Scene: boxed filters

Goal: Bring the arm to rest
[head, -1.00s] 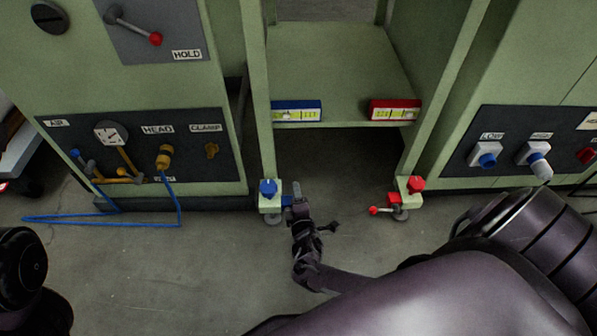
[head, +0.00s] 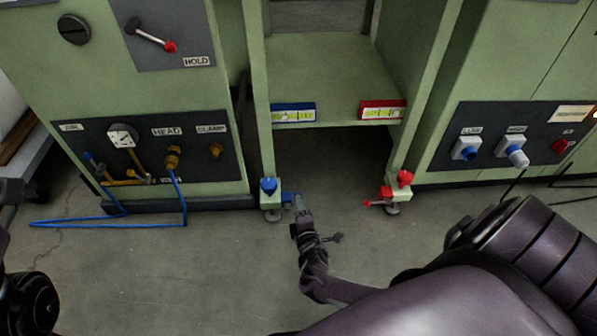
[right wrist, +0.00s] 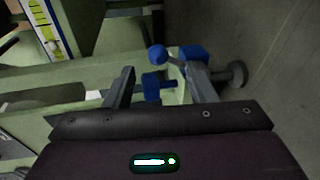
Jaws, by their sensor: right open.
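My right gripper (head: 299,199) is open, low down by the left front foot of the green shelf frame (head: 258,130). It is just right of a blue lever (head: 287,198) on that foot, below and right of a blue knob (head: 268,186). In the right wrist view, the open fingers (right wrist: 160,86) stand apart with blue parts (right wrist: 151,86) showing between and beyond them. Nothing is held. I cannot tell whether a finger touches the lever. My left gripper does not show; only dark parts of my left arm show at the left edge.
A red knob (head: 405,178) and red lever (head: 376,203) are on the right foot. A right panel carries blue-and-white knobs (head: 466,148). The floor in front is mostly clear.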

